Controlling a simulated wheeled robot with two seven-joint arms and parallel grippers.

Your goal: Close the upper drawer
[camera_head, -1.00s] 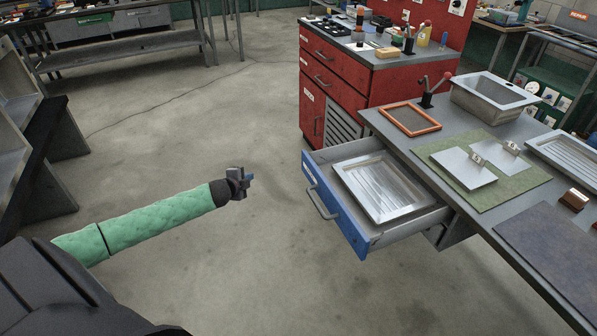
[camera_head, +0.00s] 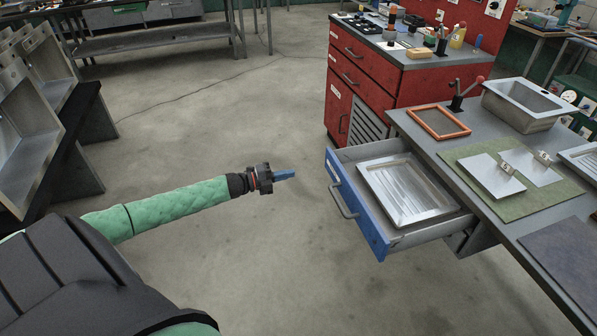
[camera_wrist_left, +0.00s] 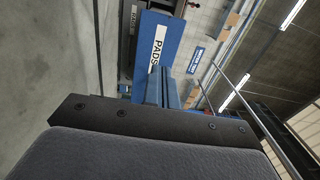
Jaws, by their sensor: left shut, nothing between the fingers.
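The upper drawer (camera_head: 372,225) has a blue front and a grey metal handle (camera_head: 343,203). It stands pulled out from the grey workbench, with a ribbed metal tray (camera_head: 408,190) lying inside. My left gripper (camera_head: 286,174) is shut and empty, in the air to the left of the drawer front, pointing towards it with a visible gap. In the left wrist view the blue fingers (camera_wrist_left: 161,88) are together, and a blue panel labelled "PADS" (camera_wrist_left: 159,48) shows ahead of them. My right gripper is not in view.
The workbench top (camera_head: 425,128) carries an orange frame (camera_head: 439,122), a sink basin (camera_head: 525,103) and a green mat (camera_head: 545,196). A red cabinet (camera_head: 375,85) stands behind the drawer. The floor (camera_head: 240,125) left of the drawer is clear.

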